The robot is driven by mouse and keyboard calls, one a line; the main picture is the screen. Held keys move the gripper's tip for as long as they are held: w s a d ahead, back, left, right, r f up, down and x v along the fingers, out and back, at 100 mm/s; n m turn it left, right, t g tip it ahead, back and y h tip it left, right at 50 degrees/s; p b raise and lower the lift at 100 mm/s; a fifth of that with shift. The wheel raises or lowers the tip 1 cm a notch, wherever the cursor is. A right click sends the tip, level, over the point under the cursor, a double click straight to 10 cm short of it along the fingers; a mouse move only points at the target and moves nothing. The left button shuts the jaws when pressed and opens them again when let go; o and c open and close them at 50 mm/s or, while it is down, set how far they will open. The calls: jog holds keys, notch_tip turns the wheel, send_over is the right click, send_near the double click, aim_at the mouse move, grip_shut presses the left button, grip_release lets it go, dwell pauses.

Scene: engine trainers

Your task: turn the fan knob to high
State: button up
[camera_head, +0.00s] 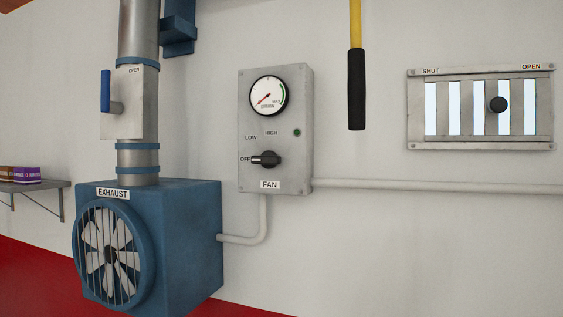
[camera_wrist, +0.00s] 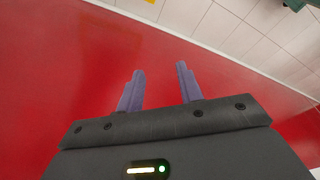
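The fan knob (camera_head: 266,159) is black with a pale pointer mark and sits low on the grey fan control box (camera_head: 304,150). Its pointer is turned left, toward the OFF label. LOW is marked at the upper left of the knob and HIGH above it. A round gauge (camera_head: 268,96) sits above the knob, with its needle pointing to the lower left. My gripper (camera_wrist: 160,76) shows only in the wrist view. Its two purple-grey fingers are apart, with nothing between them, over red floor. It is away from the knob, which the wrist view does not show.
The blue exhaust fan (camera_head: 182,250) stands left below the box, with a duct and blue-handled damper (camera_head: 140,103) above. A yellow pole with a black grip (camera_head: 356,90) hangs right of the box. A slatted vent (camera_head: 460,145) is farther right. Wall before the box looks unobstructed.

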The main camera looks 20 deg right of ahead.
jog(key=shift+d, duration=0.1)
